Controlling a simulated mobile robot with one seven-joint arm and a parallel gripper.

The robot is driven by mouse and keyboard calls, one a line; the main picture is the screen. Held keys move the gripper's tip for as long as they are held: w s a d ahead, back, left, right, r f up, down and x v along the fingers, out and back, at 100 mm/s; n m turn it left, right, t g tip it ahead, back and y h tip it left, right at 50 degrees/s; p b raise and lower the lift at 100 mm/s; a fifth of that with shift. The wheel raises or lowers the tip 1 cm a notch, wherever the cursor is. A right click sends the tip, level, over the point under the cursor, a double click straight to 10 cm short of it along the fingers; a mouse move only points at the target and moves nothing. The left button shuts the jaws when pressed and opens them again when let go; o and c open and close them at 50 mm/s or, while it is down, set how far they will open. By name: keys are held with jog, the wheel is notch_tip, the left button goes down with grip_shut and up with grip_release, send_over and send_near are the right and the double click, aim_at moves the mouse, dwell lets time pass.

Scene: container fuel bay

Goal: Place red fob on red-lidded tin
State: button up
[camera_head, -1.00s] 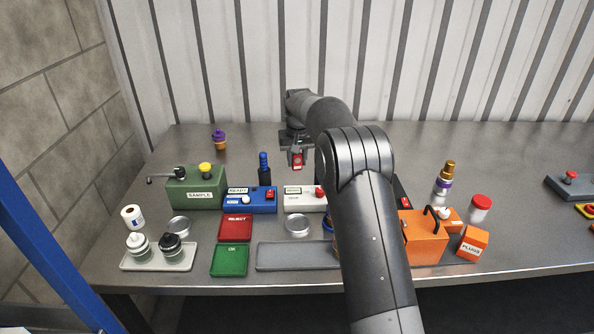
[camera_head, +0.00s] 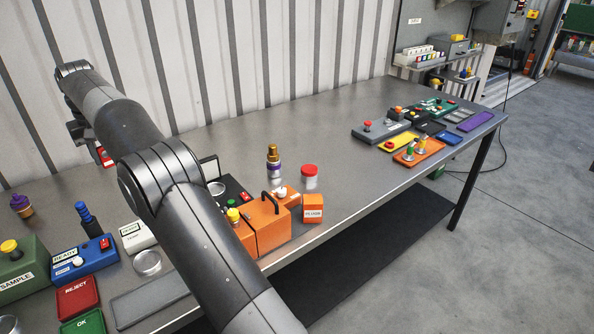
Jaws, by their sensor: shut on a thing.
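My gripper (camera_head: 98,149) is at the left, over the back part of the steel bench, partly hidden behind my own arm. It is shut on the red fob (camera_head: 105,157), which shows as a small red piece with a pale mark below the jaws. The red-lidded tin (camera_head: 310,181) stands upright on the bench right of the middle, a clear or pale body under a red lid. The tin is well to the right of my gripper and apart from it. Nothing is seen on its lid.
A purple and gold bottle (camera_head: 273,170) stands left of the tin, and an orange box (camera_head: 313,211) stands just in front. An orange case with a black handle (camera_head: 268,223) is nearby. The bench (camera_head: 370,185) is bare right of the tin. A grey switch box (camera_head: 382,131) stands farther right.

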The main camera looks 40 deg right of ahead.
jog(key=s+d+m, duration=0.1)
jog(key=s+d, duration=0.2)
jog(key=d, duration=1.4)
jog(key=s+d, duration=0.3)
jog(key=d, duration=1.4)
jog(key=s+d, duration=1)
jog(key=d, duration=0.3)
jog(key=s+d, duration=1.1)
jog(key=d, duration=0.3)
send_near(307, 168)
jog(key=shift+f+m, duration=0.3)
jog(key=shift+f, duration=0.1)
jog(key=shift+w+a+f, duration=0.1)
jog(key=shift+w+f, duration=0.2)
jog(key=shift+f, duration=1.85)
jog(key=shift+f, duration=0.1)
